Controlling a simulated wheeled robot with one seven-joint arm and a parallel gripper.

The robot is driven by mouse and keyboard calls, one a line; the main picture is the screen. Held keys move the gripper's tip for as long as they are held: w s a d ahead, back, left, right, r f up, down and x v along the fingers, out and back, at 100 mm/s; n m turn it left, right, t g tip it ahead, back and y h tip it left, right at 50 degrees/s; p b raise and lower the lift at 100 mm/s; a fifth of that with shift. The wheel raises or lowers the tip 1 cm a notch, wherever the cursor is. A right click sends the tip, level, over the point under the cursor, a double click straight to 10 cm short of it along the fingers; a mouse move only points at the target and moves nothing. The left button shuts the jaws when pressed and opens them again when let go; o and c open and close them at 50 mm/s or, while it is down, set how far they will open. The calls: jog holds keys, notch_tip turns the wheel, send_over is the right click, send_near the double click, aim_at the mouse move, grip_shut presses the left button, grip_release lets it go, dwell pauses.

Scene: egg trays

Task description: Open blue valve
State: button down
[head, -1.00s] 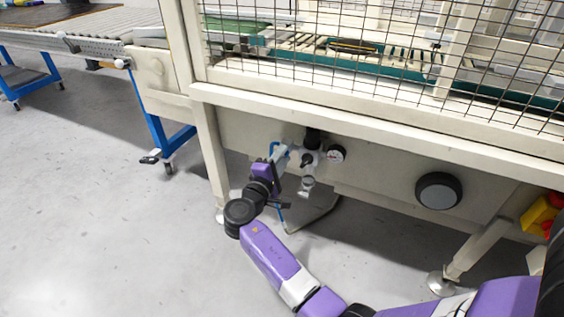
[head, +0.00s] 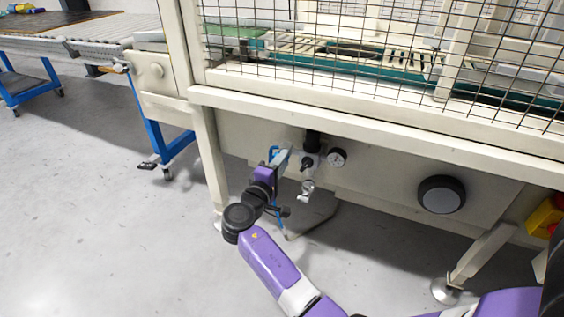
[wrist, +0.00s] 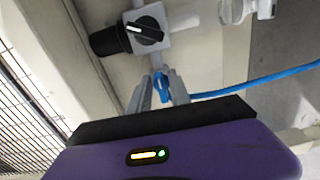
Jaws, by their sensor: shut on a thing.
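The blue valve (wrist: 161,86) shows in the wrist view as a small blue handle between my gripper's fingertips. My gripper (wrist: 161,90) is shut on it, one grey finger on each side. The handle sits just below a pale valve block that carries a black knob (wrist: 145,30). In the head view my gripper (head: 280,160) reaches the left side of the valve assembly under the machine's frame. There the blue handle is largely hidden by the gripper, with a bit of blue visible beside it.
A pressure gauge (head: 336,158) sits right of the valve block. A large black round knob (head: 441,194) is farther right on the panel. A blue hose (wrist: 255,80) runs right from the valve. Wire mesh (head: 380,50) covers the machine above. The floor at left is clear.

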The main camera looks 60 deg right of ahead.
jog(key=c, duration=1.5)
grip_release()
jog(key=shift+s+a+p, duration=0.2)
jog(key=shift+a+p, duration=0.2)
jog(key=shift+a, duration=0.9)
jog(key=shift+s+a+p, duration=0.15)
jog(key=shift+a+p, duration=0.25)
jog(key=shift+a, duration=0.9)
jog(key=shift+s+a+p, duration=0.2)
jog(key=shift+a+p, duration=0.2)
jog(key=shift+a, duration=0.9)
